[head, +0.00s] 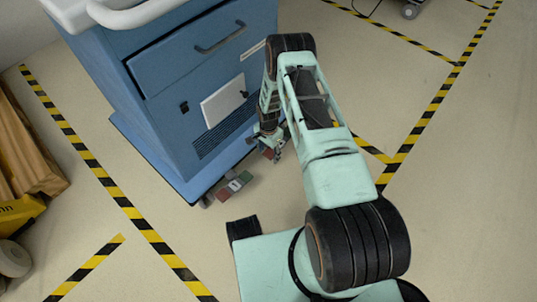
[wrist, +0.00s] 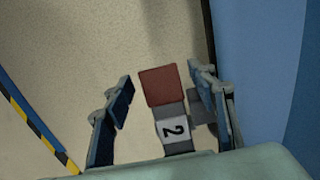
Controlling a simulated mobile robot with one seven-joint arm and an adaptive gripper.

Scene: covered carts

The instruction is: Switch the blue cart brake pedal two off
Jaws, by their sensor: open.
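The blue cart (head: 185,85) stands at the upper left in the head view. Its brake pedal two (wrist: 174,128) shows in the wrist view as a grey bar with a white label reading 2 and a red pad (wrist: 162,85) at its far end. The near end of the pedal is hidden behind my gripper body. My gripper (wrist: 160,80) is open, with one finger on each side of the pedal. In the head view my gripper (head: 271,149) is low beside the cart's lower right corner.
Another pedal (head: 235,186) with green and red pads sticks out at the cart's front bottom edge. The cart's blue side (wrist: 255,70) is close on the right in the wrist view. Yellow-black tape (head: 128,208) marks the floor, which is clear in front.

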